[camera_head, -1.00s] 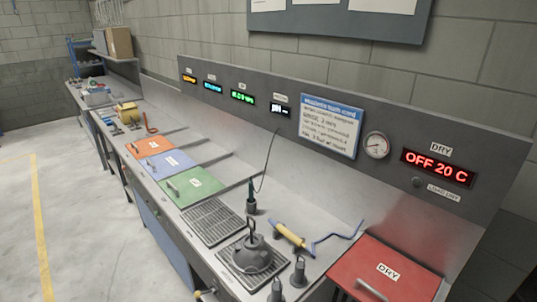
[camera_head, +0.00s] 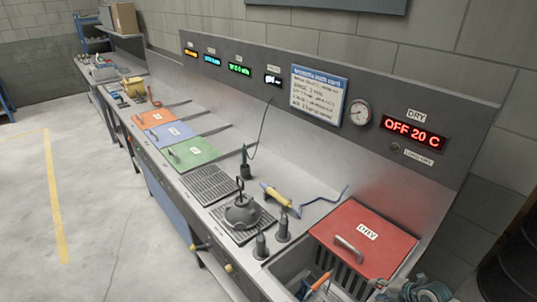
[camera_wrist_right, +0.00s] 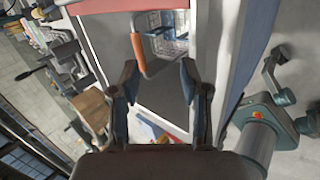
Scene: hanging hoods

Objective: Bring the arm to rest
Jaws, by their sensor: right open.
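My right gripper (camera_wrist_right: 158,66) shows in the right wrist view, its two dark fingers spread apart with nothing between them. Beyond the fingertips in that view is a wire basket (camera_wrist_right: 168,42) with an orange handle, apart from the fingers. In the head view, part of my right arm (camera_head: 425,291) shows at the bottom right edge, mostly cut off. The orange-handled basket (camera_head: 320,282) sits in the open front basin below the red DRY lid (camera_head: 365,235). My left gripper is in neither view.
A steel bench runs back along the wall with orange, blue and green lids (camera_head: 192,152). A grey domed tool (camera_head: 241,212) stands on a drain grate, with a yellow-handled tool (camera_head: 277,196) beside it. The floor at the left (camera_head: 90,200) is clear.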

